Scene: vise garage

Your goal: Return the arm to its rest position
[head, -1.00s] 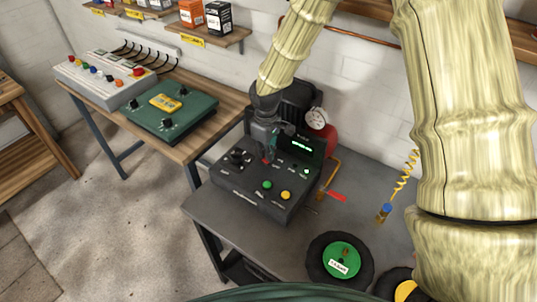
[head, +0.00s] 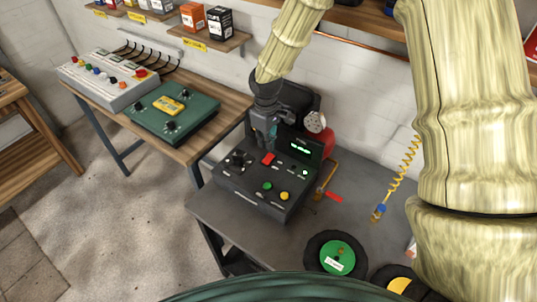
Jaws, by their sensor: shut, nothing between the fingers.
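My gripper (head: 267,138) is dark and points down at the end of my pale, wood-textured arm. It is shut and empty. It hangs above the back left part of a black control box (head: 262,187). The box has a red switch (head: 268,158), a green button (head: 267,186), a yellow button (head: 285,196), a black knob and a lit green display (head: 301,148). The red switch shows just below the fingertips, and a gap seems to lie between them. My upper arm covers the right side of the view.
The box stands on a grey bench (head: 230,217). Behind it are a gauge (head: 315,122) and a red tank. A tyre with a green hub (head: 337,257) and a coiled yellow hose (head: 403,175) are to the right. A wooden table (head: 205,150) with a green panel (head: 172,115) is at left.

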